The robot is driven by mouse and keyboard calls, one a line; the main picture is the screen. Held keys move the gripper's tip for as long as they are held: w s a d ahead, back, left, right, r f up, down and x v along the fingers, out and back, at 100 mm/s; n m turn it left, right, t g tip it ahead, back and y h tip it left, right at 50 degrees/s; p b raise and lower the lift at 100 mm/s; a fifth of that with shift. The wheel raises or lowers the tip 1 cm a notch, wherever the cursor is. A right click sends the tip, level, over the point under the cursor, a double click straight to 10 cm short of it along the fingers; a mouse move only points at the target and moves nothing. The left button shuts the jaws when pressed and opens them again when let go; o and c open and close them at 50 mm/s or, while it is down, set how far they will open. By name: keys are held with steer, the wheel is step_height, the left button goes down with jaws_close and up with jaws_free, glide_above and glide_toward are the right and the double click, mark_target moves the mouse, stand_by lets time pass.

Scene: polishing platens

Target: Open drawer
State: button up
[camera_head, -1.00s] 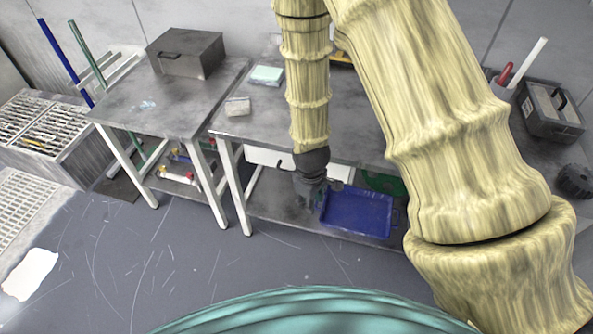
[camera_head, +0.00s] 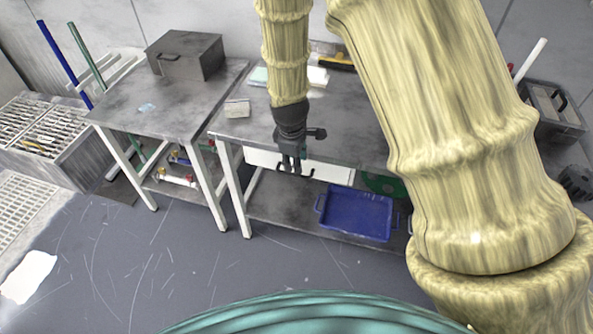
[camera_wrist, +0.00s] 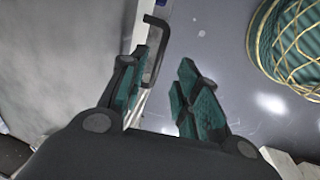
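The drawer (camera_head: 330,173) has a white front under the edge of the right-hand table and looks closed. Its black bar handle (camera_head: 309,169) is on the front; the handle also shows in the wrist view (camera_wrist: 160,48). My gripper (camera_head: 291,165) is pointing down at the drawer front, close to the handle. In the wrist view, my gripper (camera_wrist: 165,90) is open, with a gap between its teal-padded fingers. The handle's lower part appears in this gap, nearer the left finger. I cannot tell whether they touch. Part of the handle is hidden behind the fingers in the head view.
A blue tray (camera_head: 355,213) lies on the lower shelf below the drawer. The tabletop (camera_head: 345,125) holds a small whitish block (camera_head: 237,109). A second table (camera_head: 165,105) with a grey metal box (camera_head: 185,54) stands left. The floor in front is clear.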

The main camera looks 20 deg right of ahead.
steer(key=shift+w+d+f, duration=0.1)
steer(key=shift+w+f, duration=0.05)
steer(key=shift+f, duration=0.95)
steer(key=shift+w+d+f, duration=0.15)
steer(key=shift+f, duration=1)
steer(key=shift+w+d+f, duration=0.1)
steer(key=shift+w+f, duration=0.05)
steer(key=shift+f, duration=0.95)
jaws_close()
